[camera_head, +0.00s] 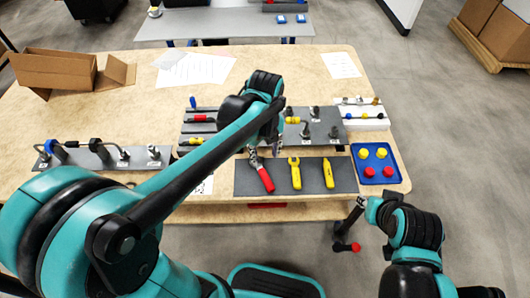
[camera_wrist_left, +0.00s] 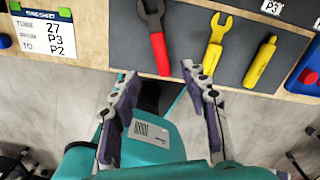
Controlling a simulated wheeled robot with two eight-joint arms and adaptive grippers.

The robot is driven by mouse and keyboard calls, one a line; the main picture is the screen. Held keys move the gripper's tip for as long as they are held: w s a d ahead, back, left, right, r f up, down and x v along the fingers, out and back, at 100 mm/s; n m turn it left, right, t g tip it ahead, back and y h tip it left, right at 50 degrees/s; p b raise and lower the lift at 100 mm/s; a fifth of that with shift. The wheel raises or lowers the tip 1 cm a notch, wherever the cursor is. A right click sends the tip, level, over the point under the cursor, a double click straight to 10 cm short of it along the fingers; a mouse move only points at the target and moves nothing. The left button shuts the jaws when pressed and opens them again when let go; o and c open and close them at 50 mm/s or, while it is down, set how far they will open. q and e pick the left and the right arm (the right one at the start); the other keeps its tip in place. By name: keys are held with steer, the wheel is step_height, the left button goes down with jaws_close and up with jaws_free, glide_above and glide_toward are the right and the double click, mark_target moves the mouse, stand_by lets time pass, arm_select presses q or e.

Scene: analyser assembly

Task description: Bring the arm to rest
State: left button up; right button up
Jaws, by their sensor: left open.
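My left gripper (camera_head: 264,150) hangs over the near part of the table, by the upper end of the red wrench (camera_head: 264,178). In the left wrist view, its two fingers (camera_wrist_left: 164,90) are wide apart with nothing between them. The red wrench (camera_wrist_left: 157,42), a yellow wrench (camera_wrist_left: 214,45) and a yellow tool (camera_wrist_left: 262,62) lie on a dark mat (camera_wrist_left: 190,20), beyond the fingertips in that view. My right gripper (camera_head: 363,203) is small beside the table's near right corner; its jaw state is unclear.
A blue tray (camera_head: 369,181) with red and yellow round parts sits right of the mat. Grey racks with fittings (camera_head: 322,127) stand behind, another rack (camera_head: 100,160) at left. An open cardboard box (camera_head: 55,70) is at the back left.

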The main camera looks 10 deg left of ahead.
stand_by(0.3)
arm_select(q)
steer(key=s+a+r+n+t, duration=0.1)
steer(key=s+a+n+t, duration=0.1)
steer(key=n, duration=1.2)
steer(key=s+a+r+n+t, duration=0.1)
steer(key=s+a+n+t, duration=0.2)
steer(key=s+n, duration=0.4)
steer(key=n+t, duration=0.1)
steer(key=n, duration=0.6)
steer(key=shift+a+t, duration=0.3)
steer(key=shift+t, duration=0.1)
steer(key=shift+s, duration=0.1)
